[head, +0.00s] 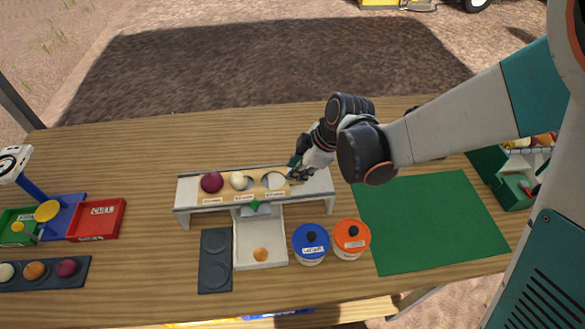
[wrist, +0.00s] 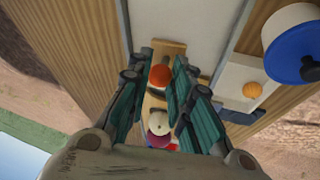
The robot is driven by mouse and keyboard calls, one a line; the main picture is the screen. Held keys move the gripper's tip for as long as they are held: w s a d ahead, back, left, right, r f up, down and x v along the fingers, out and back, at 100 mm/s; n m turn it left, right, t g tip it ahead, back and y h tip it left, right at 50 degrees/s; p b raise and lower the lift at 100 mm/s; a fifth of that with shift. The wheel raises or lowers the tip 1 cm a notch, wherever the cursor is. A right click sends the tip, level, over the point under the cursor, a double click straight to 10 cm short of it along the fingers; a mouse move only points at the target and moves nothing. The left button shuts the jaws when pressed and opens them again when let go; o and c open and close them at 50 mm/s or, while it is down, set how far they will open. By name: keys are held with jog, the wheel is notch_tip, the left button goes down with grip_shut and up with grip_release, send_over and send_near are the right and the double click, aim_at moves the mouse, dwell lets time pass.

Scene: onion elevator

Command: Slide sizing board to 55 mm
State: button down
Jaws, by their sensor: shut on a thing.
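The tan sizing board (head: 225,192) lies along the top of a long white stand (head: 322,185) in the head view. It holds a purple onion (head: 212,182) and a white onion (head: 240,182); a pale round opening is at its right. My gripper (head: 296,174) is shut on the board's right end. In the wrist view my gripper's teal fingers (wrist: 165,62) straddle the board (wrist: 170,45) around a round orange part (wrist: 160,76), apparently a knob. The white onion (wrist: 158,123) shows below it. A green pointer (head: 255,205) is on the stand's front. Size labels are too small to read.
A white tray (head: 243,262) with an orange onion (head: 260,254) stands in front, between a dark two-well holder (head: 215,275) and blue-lidded (head: 310,238) and orange-lidded (head: 351,234) jars. A green mat (head: 435,225) lies right; a red bin (head: 97,219) stands left. The table behind is clear.

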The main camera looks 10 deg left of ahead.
jog(key=shift+w+d, duration=0.25)
jog(key=shift+d, duration=0.45)
jog(key=shift+w+d, duration=0.2)
jog(key=shift+d, duration=0.45)
jog(key=c, duration=1.4)
grip_release()
jog(key=shift+o, duration=0.2)
notch_tip(320, 180, up, 6)
jog(key=p, duration=0.4)
